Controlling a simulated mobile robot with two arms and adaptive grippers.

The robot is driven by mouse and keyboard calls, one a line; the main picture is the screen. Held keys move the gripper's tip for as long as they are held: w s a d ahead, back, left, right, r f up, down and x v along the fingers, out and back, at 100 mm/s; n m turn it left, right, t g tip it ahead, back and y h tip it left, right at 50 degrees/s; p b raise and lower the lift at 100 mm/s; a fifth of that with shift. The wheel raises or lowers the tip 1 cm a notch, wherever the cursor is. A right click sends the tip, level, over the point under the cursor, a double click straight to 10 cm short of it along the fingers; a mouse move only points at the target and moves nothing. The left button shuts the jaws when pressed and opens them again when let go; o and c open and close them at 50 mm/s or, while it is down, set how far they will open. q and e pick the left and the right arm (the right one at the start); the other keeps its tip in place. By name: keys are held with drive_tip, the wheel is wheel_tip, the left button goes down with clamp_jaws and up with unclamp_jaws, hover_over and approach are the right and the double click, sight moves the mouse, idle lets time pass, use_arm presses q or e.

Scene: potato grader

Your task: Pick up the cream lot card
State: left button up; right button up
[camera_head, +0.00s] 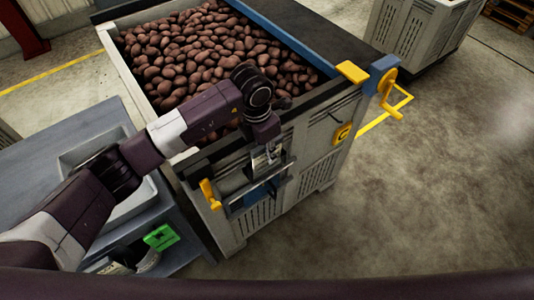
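My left arm comes in from the left, and its gripper (266,158) points down at the front of the potato bin. The gripper is small and dark here, and I cannot tell whether its fingers are open or shut. It is over a grey metal holder (248,199) on the bin's front wall. A small pale patch shows at the fingers, but I cannot tell whether it is the cream lot card or part of the gripper. I cannot make out the card clearly anywhere else. My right gripper is not in view.
The big grey bin (318,150) is full of brown potatoes (190,50). A yellow crank (391,95) sticks out at its right corner, and a yellow handle (209,194) is left of the holder. A bench (40,165) with a tray is at left.

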use_arm(q)
drive_tip(key=shift+f+b, duration=0.25)
drive_tip(key=shift+b, duration=0.15)
drive_tip(key=shift+c, duration=0.3)
clamp_jaws()
